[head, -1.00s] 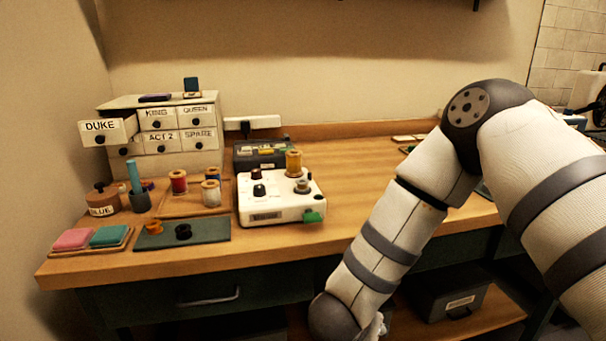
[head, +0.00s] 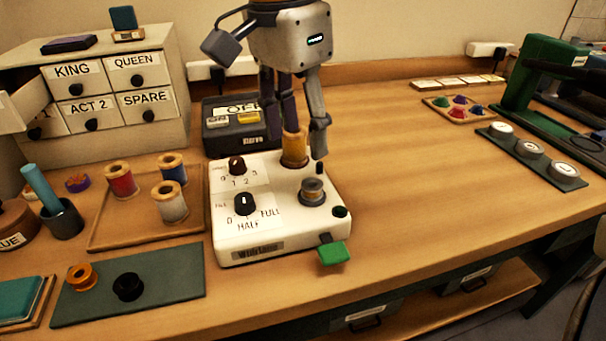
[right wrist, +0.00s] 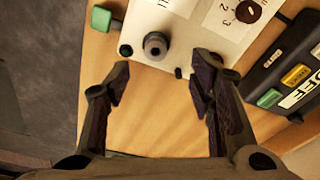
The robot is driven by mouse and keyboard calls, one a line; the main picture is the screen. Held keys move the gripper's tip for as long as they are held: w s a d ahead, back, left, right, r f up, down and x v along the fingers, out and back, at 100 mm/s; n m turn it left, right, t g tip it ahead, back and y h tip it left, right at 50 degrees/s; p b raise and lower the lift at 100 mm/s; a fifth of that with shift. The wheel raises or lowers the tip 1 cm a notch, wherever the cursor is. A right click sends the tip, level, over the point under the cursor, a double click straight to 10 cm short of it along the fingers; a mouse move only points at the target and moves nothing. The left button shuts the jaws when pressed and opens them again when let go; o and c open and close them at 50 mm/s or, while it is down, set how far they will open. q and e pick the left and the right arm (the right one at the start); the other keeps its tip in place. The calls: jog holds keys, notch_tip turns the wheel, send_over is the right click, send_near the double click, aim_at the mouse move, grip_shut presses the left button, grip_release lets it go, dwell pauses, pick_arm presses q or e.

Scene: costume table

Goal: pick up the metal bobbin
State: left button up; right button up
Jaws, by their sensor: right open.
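The metal bobbin (head: 313,190) is small and grey. It sits upright on the right part of the white winder (head: 265,245), in front of an orange thread spool (head: 294,150). My right gripper (head: 296,138) is open and points down above the winder's back edge, behind the bobbin. In the head view its fingers overlap the spool; I cannot tell whether they touch it. In the right wrist view, the bobbin (right wrist: 155,45) lies beyond the open fingertips (right wrist: 162,80), apart from them, with nothing between the fingers. My left gripper is not in view.
A dark box with an OFF label (head: 240,125) stands behind the winder. A green lever (head: 333,252) sticks out at its front right. Thread spools stand on a wooden tray (head: 110,235) at left. A green mat (head: 180,280) holds orange and black bobbins. The table right of the winder is clear.

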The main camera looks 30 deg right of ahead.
aim_at(312, 189)
jog(key=f, duration=0.2)
jog(key=d+f, duration=0.1)
jog(key=f, duration=0.5)
jog(key=shift+s+d+f, duration=0.15)
jog(key=shift+d+f, duration=0.05)
jog(key=shift+d, duration=0.2)
jog(key=c, duration=1)
